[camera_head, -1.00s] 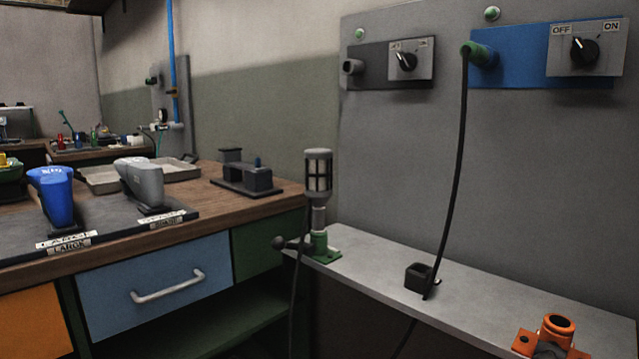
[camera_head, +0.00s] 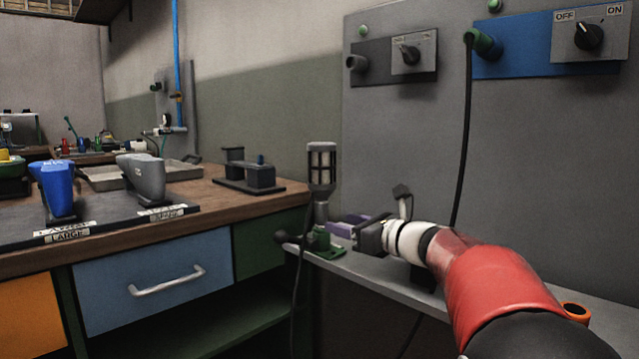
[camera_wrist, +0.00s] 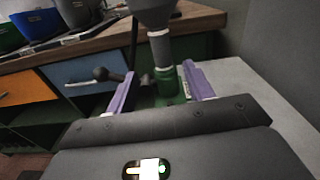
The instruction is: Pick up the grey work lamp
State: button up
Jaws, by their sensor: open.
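The grey work lamp (camera_head: 321,170) stands upright in a green holder (camera_head: 322,243) at the left end of the grey shelf. It has a caged grey head and a lighter neck. My gripper (camera_head: 340,226) is at the lamp's right, low near the neck and holder. In the wrist view the lamp (camera_wrist: 160,45) rises between the two purple fingers of my gripper (camera_wrist: 161,88), which are apart, one on each side. No contact shows. The lamp's head runs out of the top of the wrist view.
A wooden bench (camera_head: 240,199) with a blue drawer (camera_head: 155,280) adjoins at left. A dark knob (camera_wrist: 104,74) sticks out left of the holder. An orange holder (camera_head: 577,312) is at right, partly behind my arm. A black cable (camera_head: 466,130) hangs from the blue panel.

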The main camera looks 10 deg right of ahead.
aim_at(326, 211)
jog(key=shift+w+d+r+m+t, duration=0.15)
jog(key=shift+w+d+m+t, duration=0.15)
jog(key=shift+w, duration=0.1)
jog(key=shift+w+a, duration=0.2)
jog(key=shift+w, duration=0.15)
jog(key=x, duration=0.4)
jog(key=p+x, duration=0.1)
jog(key=x, duration=0.2)
jog(key=shift+s+a+r, duration=0.2)
jog(key=shift+a+r, duration=0.05)
jog(key=shift+r, duration=0.15)
jog(key=shift+c, duration=0.4)
grip_shut()
jog(key=shift+r, duration=0.15)
